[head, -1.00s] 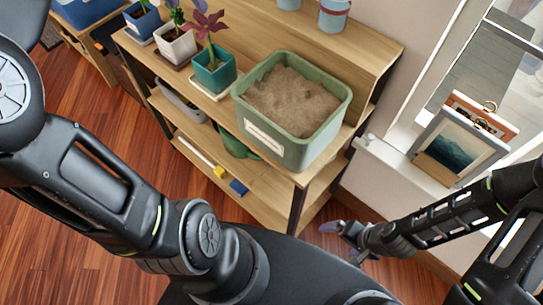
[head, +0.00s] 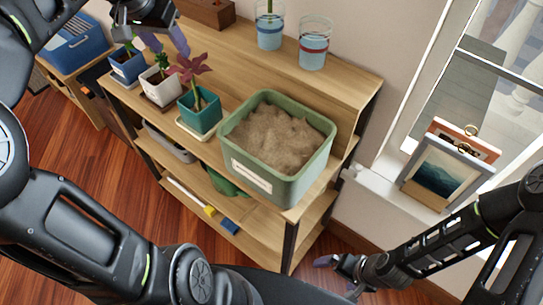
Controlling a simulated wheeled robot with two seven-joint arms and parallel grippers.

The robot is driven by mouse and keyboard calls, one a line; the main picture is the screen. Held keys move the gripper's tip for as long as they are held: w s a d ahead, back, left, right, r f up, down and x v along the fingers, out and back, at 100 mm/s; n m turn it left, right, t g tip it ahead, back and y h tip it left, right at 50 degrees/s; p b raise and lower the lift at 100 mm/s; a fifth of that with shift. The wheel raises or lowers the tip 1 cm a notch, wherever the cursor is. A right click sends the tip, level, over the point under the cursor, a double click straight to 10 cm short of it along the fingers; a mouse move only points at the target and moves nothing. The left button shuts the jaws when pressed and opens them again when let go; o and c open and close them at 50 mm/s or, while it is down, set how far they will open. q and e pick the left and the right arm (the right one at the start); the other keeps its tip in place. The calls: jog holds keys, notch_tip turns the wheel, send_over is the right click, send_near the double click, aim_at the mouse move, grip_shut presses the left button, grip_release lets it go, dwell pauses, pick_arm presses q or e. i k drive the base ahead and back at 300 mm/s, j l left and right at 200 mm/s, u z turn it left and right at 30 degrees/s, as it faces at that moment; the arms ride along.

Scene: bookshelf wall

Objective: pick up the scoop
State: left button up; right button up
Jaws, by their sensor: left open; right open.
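I cannot make out a scoop in this view. A green tub (head: 318,163) full of brown soil (head: 270,138) stands on the shelf unit, with a white label on its front; no handle shows above the soil. My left gripper (head: 166,42) is open and empty at the top left, above the small potted plants and left of the tub. My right gripper (head: 338,275) is open at the lower right, low beside the shelf unit's right end and apart from it.
A teal pot (head: 200,115) with a red plant, a white pot (head: 159,88) and a blue pot (head: 128,68) stand left of the tub. Two glass jars (head: 313,48) (head: 269,32) stand on the upper ledge. Framed pictures (head: 445,172) stand on the windowsill.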

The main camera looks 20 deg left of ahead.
aim_at(240, 222)
jog(key=k, duration=1)
